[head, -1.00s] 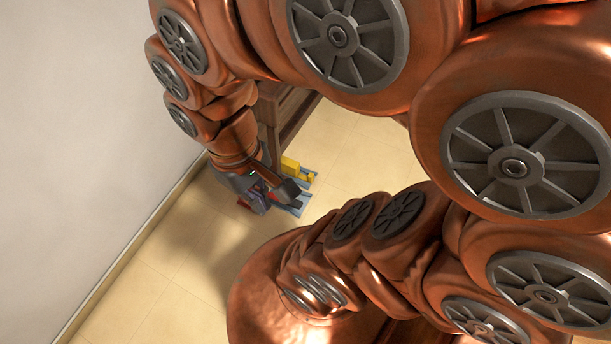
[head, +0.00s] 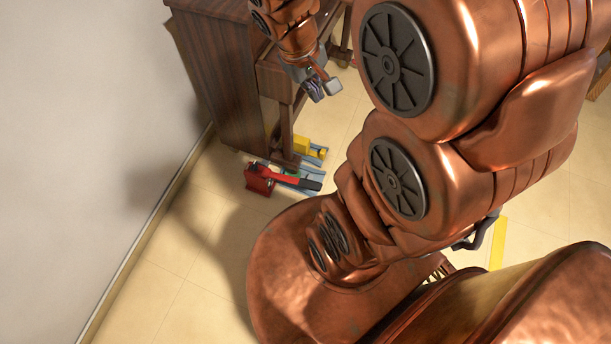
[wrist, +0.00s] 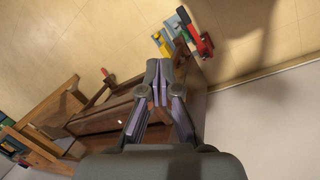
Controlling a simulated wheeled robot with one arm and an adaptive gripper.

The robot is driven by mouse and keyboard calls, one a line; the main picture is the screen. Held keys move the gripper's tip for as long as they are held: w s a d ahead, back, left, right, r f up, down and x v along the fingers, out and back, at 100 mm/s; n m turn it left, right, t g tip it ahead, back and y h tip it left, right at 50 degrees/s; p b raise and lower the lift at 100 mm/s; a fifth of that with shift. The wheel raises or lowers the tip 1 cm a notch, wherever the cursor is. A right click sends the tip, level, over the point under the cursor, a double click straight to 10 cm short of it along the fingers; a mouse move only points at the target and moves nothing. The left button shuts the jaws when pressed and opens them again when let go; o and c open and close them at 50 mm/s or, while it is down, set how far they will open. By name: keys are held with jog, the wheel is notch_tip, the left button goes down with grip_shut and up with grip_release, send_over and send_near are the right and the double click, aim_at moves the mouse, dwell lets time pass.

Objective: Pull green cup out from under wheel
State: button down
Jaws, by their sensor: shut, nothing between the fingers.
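A small bit of green (head: 291,172), likely the green cup, shows at the foot of the piano's front leg, beside a red jack-like tool (head: 260,178). The tool's handle and a blue-grey frame hide most of it. In the wrist view a green patch (wrist: 184,16) lies beside the red tool (wrist: 199,36). Whether a wheel rests on the green part cannot be told. My gripper (head: 325,90) is up beside the piano's keyboard end, above and apart from the tool. In the wrist view its fingers (wrist: 160,68) are together and empty.
The brown wooden piano (head: 215,70) stands against the wall. A yellow block (head: 303,146) sits on a blue-grey frame behind the leg. A wooden bench (wrist: 45,120) shows in the wrist view. Tiled floor in front of the red tool is clear.

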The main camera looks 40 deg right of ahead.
jog(key=w+d+f+n+t+b, duration=0.1)
jog(key=w+d+f+b, duration=0.45)
jog(key=f, duration=0.65)
jog(key=w+d+f+n+t+b, duration=0.1)
jog(key=w+d+f+b, duration=0.4)
jog(key=f, duration=0.6)
jog(key=w+d+f+n+b, duration=0.1)
jog(key=w+d+f+b, duration=0.45)
jog(key=f, duration=0.65)
jog(key=n+t+y+b, duration=0.2)
jog(key=n+y+b, duration=0.25)
jog(key=b, duration=0.65)
send_near(298, 175)
jog(key=f+b, duration=0.2)
jog(key=s+d+f+m+b, duration=0.1)
jog(key=shift+y, duration=0.25)
